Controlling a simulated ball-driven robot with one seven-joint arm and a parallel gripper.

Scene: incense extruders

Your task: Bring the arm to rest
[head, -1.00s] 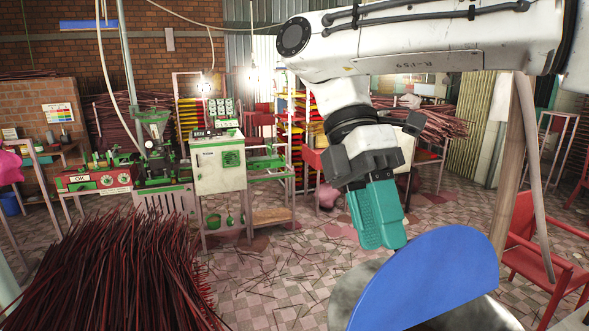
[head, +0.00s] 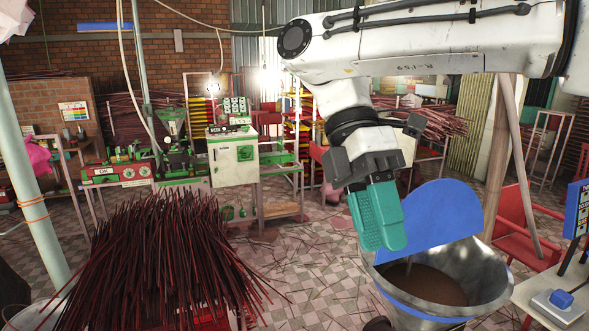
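My arm (head: 430,55) reaches in from the upper right of the head view, with its white links bent down at the elbow. My gripper (head: 380,248) hangs at the middle right and points down. Its teal fingers lie close together, one overlapping the other from this angle, so any gap between them is hidden. I see nothing held below the fingertips. The gripper is just left of the blue half-disc lid (head: 428,222) in the picture, and I cannot tell whether they touch.
A metal hopper (head: 478,275) with brown powder stands below and right of my gripper. A large bundle of dark red sticks (head: 160,265) fills the lower left. A green extruder machine (head: 172,150) and a white control cabinet (head: 233,158) stand behind. A red chair (head: 520,222) stands at right. Tiled floor lies between.

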